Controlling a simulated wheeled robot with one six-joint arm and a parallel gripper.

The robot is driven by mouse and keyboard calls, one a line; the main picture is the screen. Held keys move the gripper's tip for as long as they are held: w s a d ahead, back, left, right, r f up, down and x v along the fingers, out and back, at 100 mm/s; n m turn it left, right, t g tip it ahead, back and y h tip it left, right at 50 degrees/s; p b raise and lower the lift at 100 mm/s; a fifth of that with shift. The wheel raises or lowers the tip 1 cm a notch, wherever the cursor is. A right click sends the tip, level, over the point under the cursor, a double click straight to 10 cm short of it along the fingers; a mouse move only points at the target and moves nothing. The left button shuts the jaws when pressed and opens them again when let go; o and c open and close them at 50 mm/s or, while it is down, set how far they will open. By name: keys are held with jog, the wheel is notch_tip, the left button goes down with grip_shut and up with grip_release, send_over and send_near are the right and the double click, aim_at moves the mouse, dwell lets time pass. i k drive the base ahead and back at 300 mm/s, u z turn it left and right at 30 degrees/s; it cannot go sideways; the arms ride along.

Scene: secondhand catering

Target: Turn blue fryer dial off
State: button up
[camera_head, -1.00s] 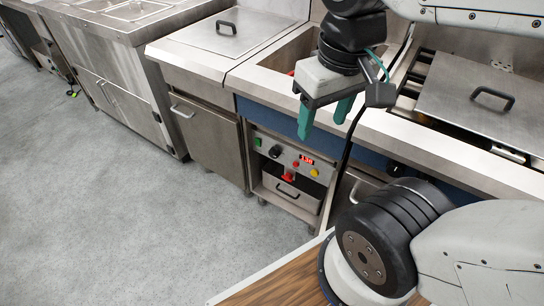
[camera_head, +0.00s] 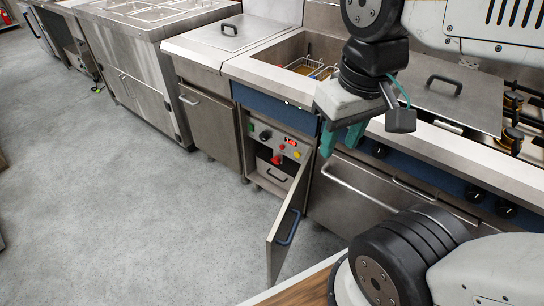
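The fryer has a dark blue front band (camera_head: 275,108) and a cabinet door (camera_head: 287,235) that stands open, with a blue handle. Inside is a control panel (camera_head: 281,148) with a black dial (camera_head: 265,135), a red knob (camera_head: 277,159), a green switch (camera_head: 251,127), a yellow button (camera_head: 297,155) and a lit red display (camera_head: 291,141). No dial there looks clearly blue. My gripper (camera_head: 340,145) has teal fingers, spread apart and empty. It hangs in front of the blue band, right of and above the panel, apart from the dial.
A range with a lidded top (camera_head: 450,95) and dark knobs (camera_head: 475,193) stands at the right. A closed steel cabinet (camera_head: 208,125) stands left of the fryer. The open door juts into the floor space. The grey floor (camera_head: 120,215) at the left is clear.

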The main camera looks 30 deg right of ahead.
aim_at(264, 136)
jog(key=k, duration=0.85)
jog(key=u, duration=1.55)
jog(key=i, duration=1.65)
jog(key=z, duration=2.5)
jog(key=i, duration=1)
